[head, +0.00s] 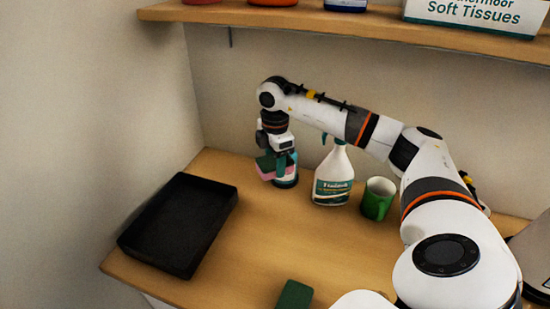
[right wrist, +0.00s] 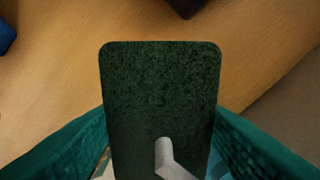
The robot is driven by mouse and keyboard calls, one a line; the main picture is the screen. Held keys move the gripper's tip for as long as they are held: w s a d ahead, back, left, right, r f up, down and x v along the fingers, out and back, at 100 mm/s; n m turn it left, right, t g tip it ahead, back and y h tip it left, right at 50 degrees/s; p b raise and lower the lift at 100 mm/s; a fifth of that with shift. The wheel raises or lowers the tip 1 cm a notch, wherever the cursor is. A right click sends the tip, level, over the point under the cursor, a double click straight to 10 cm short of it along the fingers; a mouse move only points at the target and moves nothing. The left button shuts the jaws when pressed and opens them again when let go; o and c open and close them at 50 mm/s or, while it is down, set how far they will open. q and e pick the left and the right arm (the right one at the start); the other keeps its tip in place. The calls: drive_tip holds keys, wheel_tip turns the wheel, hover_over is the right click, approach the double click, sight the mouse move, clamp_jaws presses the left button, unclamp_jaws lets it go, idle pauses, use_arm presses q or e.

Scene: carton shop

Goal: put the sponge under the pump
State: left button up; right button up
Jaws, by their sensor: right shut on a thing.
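The sponge (head: 268,174), dark green on top and pink below, is held in the air by my right gripper (head: 279,164) at the back left of the counter. In the right wrist view the sponge's green scouring face (right wrist: 160,90) lies between the teal jaws, which are shut on it. A white pump spout (right wrist: 165,155) shows over the near part of that face. The pump bottle (head: 288,181) stands right behind the gripper, partly hidden by it. I cannot tell the gap between spout and sponge. My left gripper is not in view.
A white spray bottle (head: 333,178) and a green mug (head: 377,198) stand to the right. A black tray (head: 180,225) lies at the left. A dark green block (head: 294,295) is at the front edge. A shelf (head: 350,25) runs above. The middle counter is clear.

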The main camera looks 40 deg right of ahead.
drive_tip(key=shift+f, duration=0.1)
drive_tip(key=shift+f, duration=0.45)
drive_tip(key=o, duration=0.9)
drive_tip(key=shift+r, duration=0.15)
drive_tip(key=shift+r, duration=0.85)
wheel_tip(320, 180, up, 6)
drive_tip(key=shift+r+b, duration=0.25)
drive_tip(key=shift+b, duration=0.45)
